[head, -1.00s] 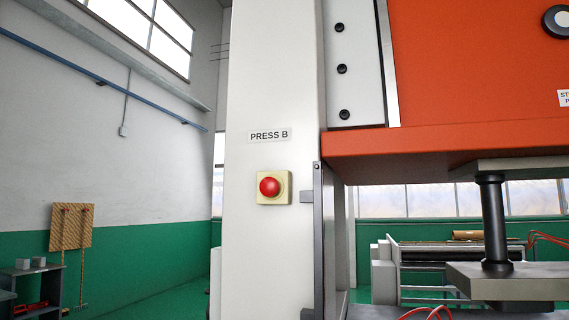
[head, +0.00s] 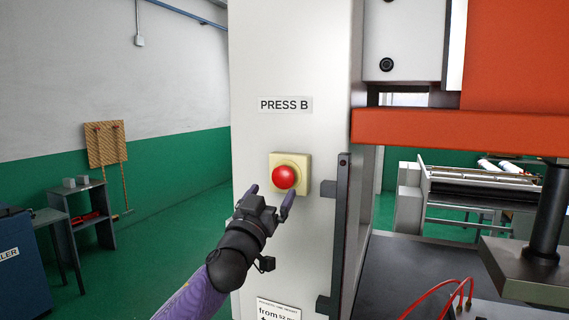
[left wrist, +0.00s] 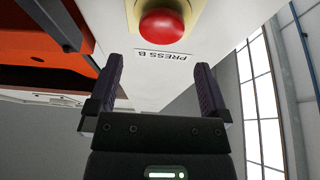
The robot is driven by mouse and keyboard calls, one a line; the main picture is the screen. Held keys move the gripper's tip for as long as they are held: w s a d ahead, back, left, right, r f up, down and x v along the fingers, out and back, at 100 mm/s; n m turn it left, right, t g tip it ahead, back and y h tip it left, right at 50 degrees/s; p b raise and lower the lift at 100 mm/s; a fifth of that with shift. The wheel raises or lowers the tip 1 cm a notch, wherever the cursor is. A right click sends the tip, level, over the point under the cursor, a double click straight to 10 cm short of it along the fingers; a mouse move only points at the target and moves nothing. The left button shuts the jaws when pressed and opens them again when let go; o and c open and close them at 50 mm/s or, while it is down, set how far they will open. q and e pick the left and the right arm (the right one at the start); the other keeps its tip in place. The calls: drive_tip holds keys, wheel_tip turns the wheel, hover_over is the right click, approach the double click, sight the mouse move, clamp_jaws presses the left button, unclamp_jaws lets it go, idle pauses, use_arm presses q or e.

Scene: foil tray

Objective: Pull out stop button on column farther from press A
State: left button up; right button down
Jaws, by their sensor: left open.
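The red mushroom stop button (head: 283,177) sits on a cream-yellow box on a white column (head: 296,226) under the label PRESS B (head: 285,105). My left gripper (head: 270,190) is open and empty, with its two fingertips just below the button in the head view. In the left wrist view the button (left wrist: 162,27) shows at the top, beyond the open fingers (left wrist: 160,75), not between them. The label hangs upside down there. My right gripper is in neither view.
A dark vertical guard (head: 337,235) stands along the column's right side, beside the orange press (head: 430,127) and its dark bed. Red hoses (head: 440,295) lie at the lower right. A shelf (head: 88,212) and a blue cabinet (head: 22,265) stand at the left.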

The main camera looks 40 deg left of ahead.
sight(281, 178)
use_arm(q)
drive_tip(key=p+x, duration=0.1)
drive_tip(key=x, duration=0.4)
drive_tip(key=shift+w+a+f, duration=0.1)
drive_tip(key=shift+w+a, duration=0.1)
drive_tip(key=shift+w, duration=0.35)
drive_tip(key=shift+w, duration=0.1)
clamp_jaws()
